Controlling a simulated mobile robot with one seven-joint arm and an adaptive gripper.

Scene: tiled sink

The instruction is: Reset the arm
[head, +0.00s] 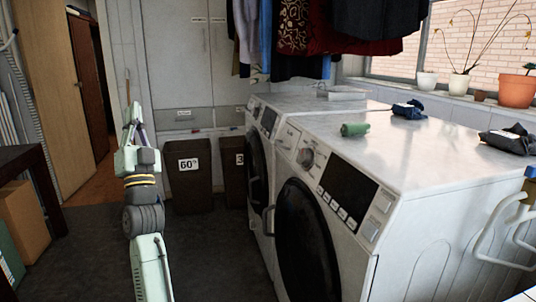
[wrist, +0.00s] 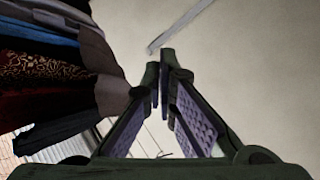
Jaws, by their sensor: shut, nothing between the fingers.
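My gripper (head: 131,118) is raised at the left of the head view, at the end of my upright arm. Its fingers point up and are together with nothing between them. In the wrist view the two purple-padded fingers (wrist: 163,82) meet at their tips, against a plain pale surface. The gripper is apart from the washing machines and touches nothing that I can see.
Two white washing machines (head: 345,178) stand at the right, with a green rolled item (head: 355,129) and dark cloths (head: 409,109) on top. Clothes (head: 300,30) hang above; they also show in the wrist view (wrist: 50,70). Dark bins (head: 188,180) stand behind. Dark floor (head: 95,255) is clear around my arm.

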